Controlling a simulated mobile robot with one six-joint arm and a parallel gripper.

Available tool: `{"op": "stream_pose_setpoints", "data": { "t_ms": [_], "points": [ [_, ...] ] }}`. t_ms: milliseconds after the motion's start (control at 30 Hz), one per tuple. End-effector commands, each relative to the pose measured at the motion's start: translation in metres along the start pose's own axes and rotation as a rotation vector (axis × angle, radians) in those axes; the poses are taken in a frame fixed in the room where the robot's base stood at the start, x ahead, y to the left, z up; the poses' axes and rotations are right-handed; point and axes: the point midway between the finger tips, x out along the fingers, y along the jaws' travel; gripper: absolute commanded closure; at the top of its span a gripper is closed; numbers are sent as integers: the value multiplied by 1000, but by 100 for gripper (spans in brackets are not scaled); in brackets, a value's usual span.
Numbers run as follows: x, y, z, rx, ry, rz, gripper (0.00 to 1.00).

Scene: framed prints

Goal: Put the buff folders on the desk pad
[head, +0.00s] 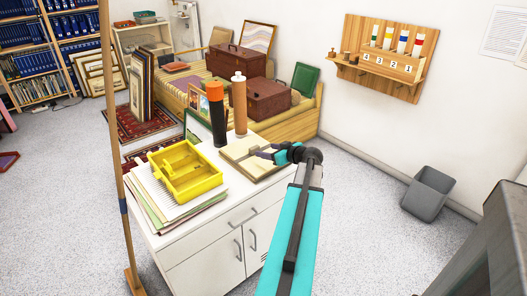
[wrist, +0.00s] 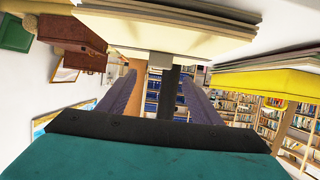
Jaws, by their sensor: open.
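A low stack of cream-coloured folders (head: 236,153), which look like the buff folders, lies on the right part of the white cabinet top (head: 212,217). My gripper (head: 264,153) is at the right side of this stack, fingers pointing left over or beside it; I cannot tell if they touch. In the wrist view the gripper (wrist: 152,92) has its fingers apart with no folder between them. A pale stack, probably the same one, spans the top of that view (wrist: 165,35). I cannot make out a desk pad for certain.
A yellow tray (head: 185,184) sits on mixed papers (head: 150,200) at the cabinet's left. A black tube with an orange top (head: 217,120) and a tan tube with a white top (head: 239,108) stand behind the folders. A wooden pole (head: 117,170) rises at the left.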

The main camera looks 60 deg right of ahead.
Motion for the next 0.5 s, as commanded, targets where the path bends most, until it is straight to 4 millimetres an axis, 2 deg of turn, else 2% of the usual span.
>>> {"op": "stream_pose_setpoints", "data": {
  "t_ms": [33,200,500],
  "points": [
    [-9,-1,1,0,0,1,41],
    [-28,-1,0,-1,0,1,41],
    [-36,0,0,-1,0,0,41]
  ]
}}
